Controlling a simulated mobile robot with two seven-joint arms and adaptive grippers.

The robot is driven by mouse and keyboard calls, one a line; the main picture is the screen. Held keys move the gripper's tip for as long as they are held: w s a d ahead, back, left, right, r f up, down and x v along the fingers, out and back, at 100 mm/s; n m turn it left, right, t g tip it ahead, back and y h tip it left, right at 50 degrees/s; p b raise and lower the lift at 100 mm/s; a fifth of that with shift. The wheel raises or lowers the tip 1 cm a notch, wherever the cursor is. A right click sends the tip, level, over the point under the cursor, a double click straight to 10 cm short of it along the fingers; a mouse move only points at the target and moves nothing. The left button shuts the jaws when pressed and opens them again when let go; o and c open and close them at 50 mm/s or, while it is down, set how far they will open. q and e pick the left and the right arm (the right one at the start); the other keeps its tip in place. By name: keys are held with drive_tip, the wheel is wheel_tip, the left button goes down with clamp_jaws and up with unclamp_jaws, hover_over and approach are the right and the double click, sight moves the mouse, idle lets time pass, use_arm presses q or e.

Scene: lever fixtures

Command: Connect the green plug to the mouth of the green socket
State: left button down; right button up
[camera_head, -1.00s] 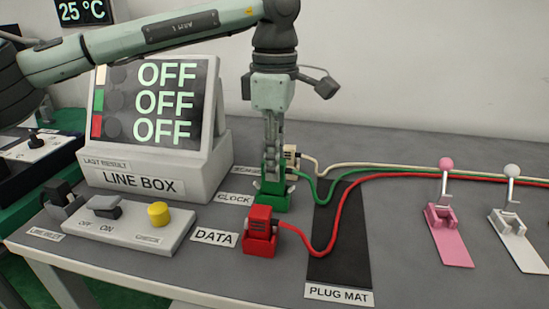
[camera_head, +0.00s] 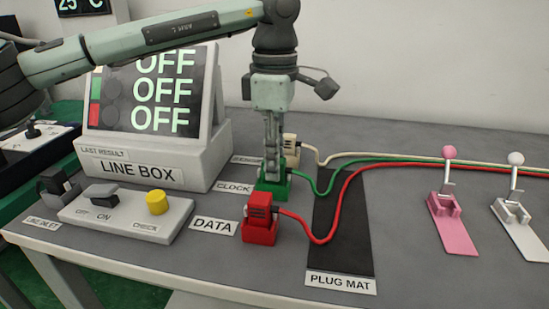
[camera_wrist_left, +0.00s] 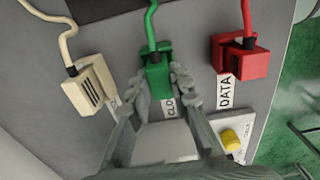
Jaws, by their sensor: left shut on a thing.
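My left gripper (camera_head: 272,172) points straight down at the green socket (camera_head: 273,189) behind the CLOCK label. It is shut on the green plug, which it mostly hides in the head view. In the left wrist view, the green plug (camera_wrist_left: 154,51) sits at the socket between the fingers (camera_wrist_left: 161,80), with its green cable leading away at the top. The plug appears to be in the mouth of the socket, but the fingers hide part of the joint, so I cannot tell how deep it is. My right gripper is not in view.
A red plug stands in the red socket (camera_head: 259,231) in front, and a cream socket (camera_head: 290,148) with its plug is behind. The line box (camera_head: 150,165) stands left, its three rows reading OFF. The black plug mat (camera_head: 340,230) lies right, crossed by cables. Pink (camera_head: 451,220) and white levers stand farther right.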

use_arm(q)
drive_tip(key=c, duration=1.3)
unclamp_jaws()
wheel_tip(320, 180, up, 12)
